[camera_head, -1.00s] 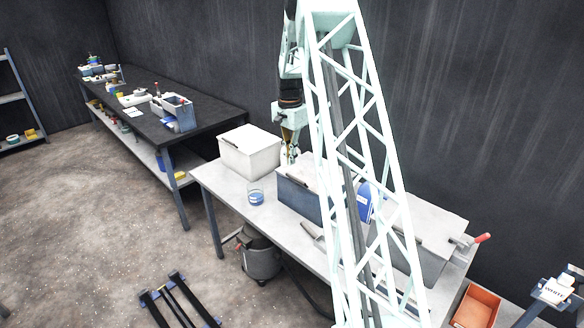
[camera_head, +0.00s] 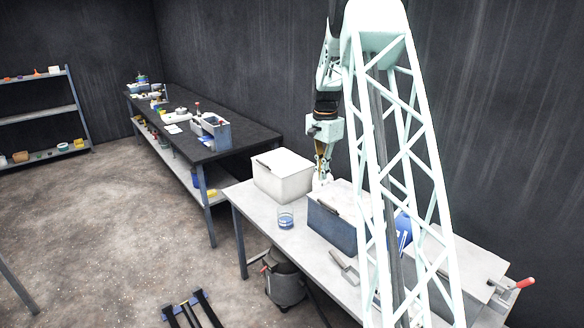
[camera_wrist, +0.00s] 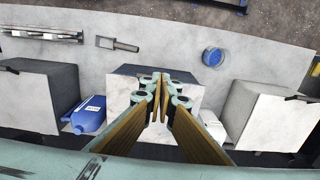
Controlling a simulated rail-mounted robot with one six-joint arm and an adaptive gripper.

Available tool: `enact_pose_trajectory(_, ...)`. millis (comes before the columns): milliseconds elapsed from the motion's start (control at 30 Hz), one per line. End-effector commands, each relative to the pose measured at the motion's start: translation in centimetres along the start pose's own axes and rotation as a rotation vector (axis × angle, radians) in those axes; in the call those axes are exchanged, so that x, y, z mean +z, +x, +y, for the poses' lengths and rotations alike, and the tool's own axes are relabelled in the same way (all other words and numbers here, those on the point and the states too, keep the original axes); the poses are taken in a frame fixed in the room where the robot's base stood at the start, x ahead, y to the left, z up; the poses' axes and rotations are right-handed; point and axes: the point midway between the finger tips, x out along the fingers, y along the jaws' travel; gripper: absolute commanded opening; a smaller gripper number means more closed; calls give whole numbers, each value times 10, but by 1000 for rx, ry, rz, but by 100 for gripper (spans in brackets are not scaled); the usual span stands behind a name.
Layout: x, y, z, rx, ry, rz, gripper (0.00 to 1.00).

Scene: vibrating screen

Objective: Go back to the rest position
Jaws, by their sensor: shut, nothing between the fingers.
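My gripper (camera_head: 322,172) hangs from my arm above the light work table (camera_head: 256,213), between the white box (camera_head: 283,176) and the dark blue-grey box (camera_head: 331,229). In the wrist view my gripper (camera_wrist: 161,77) points down with its fingertips together and nothing between them. The dark box (camera_wrist: 128,70) lies below the fingers there and is partly hidden by them. My lattice column covers part of the table's right side in the head view.
A glass with blue contents (camera_head: 286,218) stands near the table's front edge; it also shows in the wrist view (camera_wrist: 212,57). A blue jug (camera_wrist: 88,115) stands beside a box. A scoop-like tool (camera_head: 344,268) lies on the table. A grey bucket (camera_head: 286,285) stands below.

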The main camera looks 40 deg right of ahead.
Motion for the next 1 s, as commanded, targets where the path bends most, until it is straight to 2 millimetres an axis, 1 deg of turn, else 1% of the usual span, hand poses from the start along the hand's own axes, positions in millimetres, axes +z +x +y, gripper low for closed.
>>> enact_pose_trajectory(300, 0, 0, 0, 0, 0, 0, 0)
enact_pose_trajectory(467, 9, -8, 0, -4, -19, 3, 0)
enact_pose_trajectory(567, 20, -17, 0, -9, -43, 6, 0)
enact_pose_trajectory(667, 34, -28, 1, -15, -74, 10, 0)
enact_pose_trajectory(1000, 94, -74, 12, -39, -208, 28, 0)
